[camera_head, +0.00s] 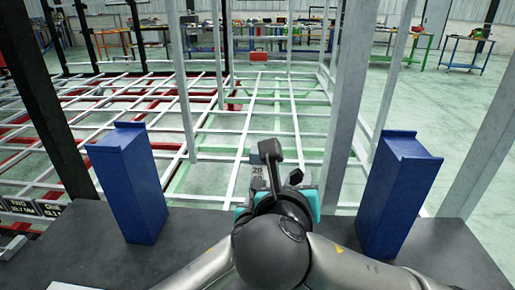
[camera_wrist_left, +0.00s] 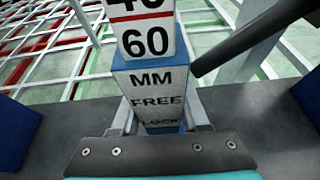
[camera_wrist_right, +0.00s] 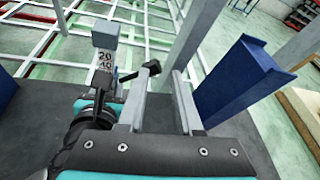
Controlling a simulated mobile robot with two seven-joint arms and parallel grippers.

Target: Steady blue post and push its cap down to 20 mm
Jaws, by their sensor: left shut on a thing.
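The scale post (camera_wrist_left: 158,95) stands between my left gripper's fingers, showing blue at its edges and "MM", "FREE" and "LOCK" on its face. Above it a white numbered column (camera_wrist_left: 147,40) shows 60. My left gripper (camera_wrist_left: 156,112) is shut on the post. My right gripper (camera_wrist_right: 160,88) is open and empty, right of the post. A black-tipped lever (camera_wrist_right: 151,68) lies just beyond its fingertips. In the head view my arms mostly hide the post; my right gripper (camera_head: 300,185) is partly visible.
Tall blue blocks stand on the dark table at left (camera_head: 130,185) and right (camera_head: 398,195); the right one is close beside my right gripper. Grey uprights (camera_head: 348,90) and a white and red chassis frame (camera_head: 110,100) lie beyond. Dark table (camera_head: 445,255) is clear at far right.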

